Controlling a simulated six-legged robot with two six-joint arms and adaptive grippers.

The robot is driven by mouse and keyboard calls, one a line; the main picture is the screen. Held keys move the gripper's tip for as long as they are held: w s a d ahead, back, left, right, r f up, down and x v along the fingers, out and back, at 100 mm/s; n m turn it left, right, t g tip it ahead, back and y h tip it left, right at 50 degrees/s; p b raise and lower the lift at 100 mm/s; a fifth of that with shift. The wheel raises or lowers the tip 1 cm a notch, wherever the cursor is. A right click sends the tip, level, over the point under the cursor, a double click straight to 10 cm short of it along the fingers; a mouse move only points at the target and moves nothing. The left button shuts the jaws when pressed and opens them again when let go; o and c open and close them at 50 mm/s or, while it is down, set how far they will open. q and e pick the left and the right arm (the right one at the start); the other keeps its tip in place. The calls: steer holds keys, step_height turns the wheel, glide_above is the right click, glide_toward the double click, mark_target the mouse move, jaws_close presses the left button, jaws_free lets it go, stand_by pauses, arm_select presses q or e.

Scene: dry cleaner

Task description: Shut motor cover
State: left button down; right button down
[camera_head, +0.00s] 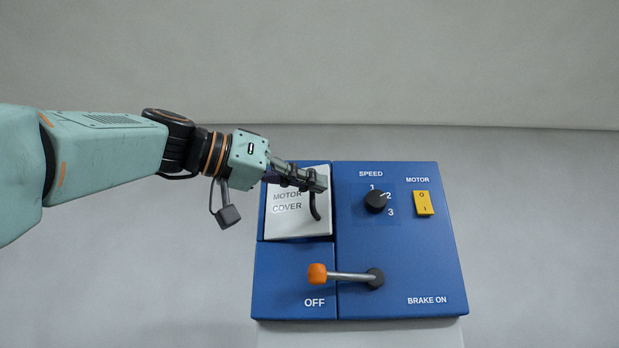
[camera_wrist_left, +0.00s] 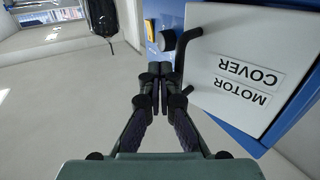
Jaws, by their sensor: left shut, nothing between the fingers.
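The motor cover (camera_head: 298,222) is a pale grey plate labelled MOTOR COVER at the upper left of the blue control panel (camera_head: 400,255). It also fills the upper right of the left wrist view (camera_wrist_left: 235,45). It lies over its place on the panel; I cannot tell whether it sits fully flush. A black bent handle (camera_head: 315,208) is on its right side, and shows in the left wrist view (camera_wrist_left: 181,55). My left gripper (camera_head: 320,182) is shut and empty, over the cover's upper right beside the handle. Its fingertips (camera_wrist_left: 159,82) look close to the handle; contact is unclear.
The panel carries a black speed knob (camera_head: 376,201), a yellow motor switch (camera_head: 423,203) and a brake lever with an orange end (camera_head: 317,273), pointing left towards OFF. Open grey floor surrounds the panel. A dark hanging item (camera_wrist_left: 103,18) shows far back in the wrist view.

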arm_select(q)
steer(key=shift+w+d, duration=0.8)
steer(key=shift+w, duration=0.2)
arm_select(e)
steer(key=shift+w+d+r, duration=0.2)
steer(key=shift+w+d, duration=0.25)
steer(key=shift+w, duration=0.15)
arm_select(q)
steer(key=shift+d+f, duration=0.1)
steer(key=shift+d, duration=0.1)
arm_select(e)
steer(key=shift+d, duration=0.15)
arm_select(q)
steer(key=v, duration=1.2)
steer(key=shift+d, duration=0.1)
